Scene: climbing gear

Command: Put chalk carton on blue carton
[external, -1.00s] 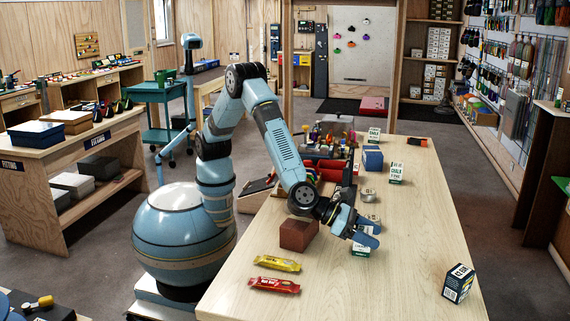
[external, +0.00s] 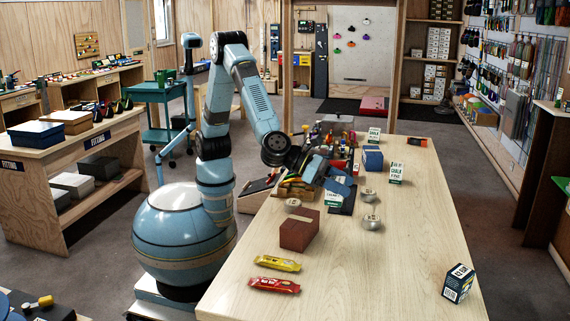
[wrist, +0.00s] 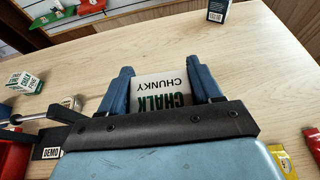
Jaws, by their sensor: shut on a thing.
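My gripper (external: 338,186) is shut on a white chalk carton (external: 333,200) with green lettering, over the table's back-left part. In the wrist view the carton (wrist: 163,90) sits between both blue fingers and reads "CHALK CHUNKY". My gripper partly hides it. A blue carton (external: 372,158) stands farther back, to the right of my gripper. A dark navy and white carton (external: 458,283) stands at the table's front right; it also shows at the top of the wrist view (wrist: 217,10). I cannot tell which of these two is the task's blue carton.
Other chalk cartons stand at the back (external: 374,135) and right of my gripper (external: 396,172). Small round tins (external: 371,222), a red-brown box (external: 299,230), a yellow bar (external: 277,263) and a red bar (external: 274,285) lie about. The table's front right is mostly clear.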

